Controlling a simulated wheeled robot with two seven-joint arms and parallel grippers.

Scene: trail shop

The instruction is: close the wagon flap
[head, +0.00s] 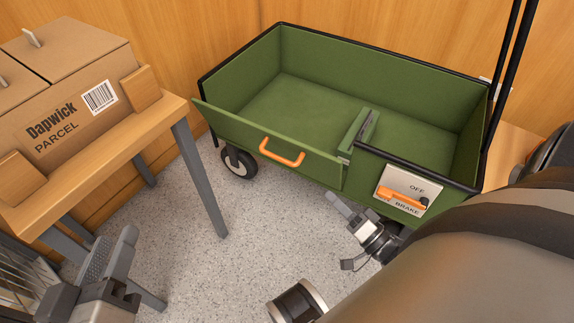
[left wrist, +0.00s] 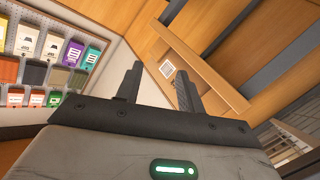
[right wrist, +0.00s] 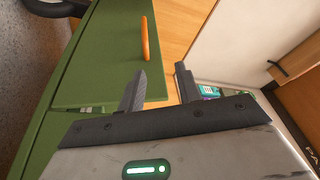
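The green wagon (head: 240,49) stands against the wood wall. Its front-left flap (head: 225,122) is swung partly outward, its top edge standing away from the wagon's left corner. An orange handle (head: 281,155) is on the flap; it also shows in the right wrist view (right wrist: 145,38). My right gripper (head: 338,204) is open and empty, low in front of the wagon between flap and brake plate; in the right wrist view its fingers (right wrist: 158,76) are apart, below the handle. I cannot tell whether they touch the flap. My left gripper (head: 116,242) is open and empty, by the table.
A brake plate (head: 421,184) with an orange lever (head: 403,200) is on the wagon's front right. A wooden table (head: 150,128) with a cardboard parcel (head: 70,120) stands at left. A wheel (head: 239,162) sits below the flap. The grey floor (head: 210,262) between is clear.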

